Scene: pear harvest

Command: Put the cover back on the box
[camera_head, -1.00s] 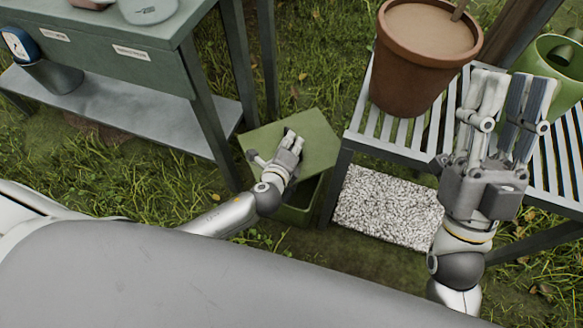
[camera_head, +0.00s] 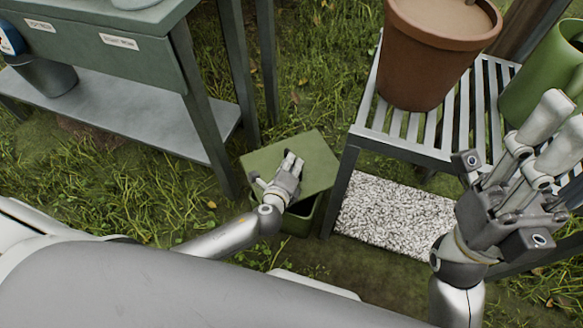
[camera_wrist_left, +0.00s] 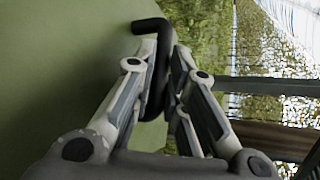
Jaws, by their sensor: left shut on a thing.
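The green cover (camera_head: 318,156) is a flat square panel held above the green box (camera_head: 299,223), between the bench and the slatted table. The box's dark opening shows only in part under the cover's near edge; the rest is hidden. My left gripper (camera_head: 291,165) is shut on the cover's black handle (camera_wrist_left: 150,26), as the left wrist view shows, with the cover's green face (camera_wrist_left: 60,70) beside the fingers. Whether the cover touches the box rim I cannot tell. My right gripper (camera_head: 550,140) is open and empty over the slatted table.
The slatted table (camera_head: 455,120) carries a terracotta pot (camera_head: 425,60) and a green watering can (camera_head: 540,75). A grey-green bench (camera_head: 100,55) stands left. Grass lies around the box.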

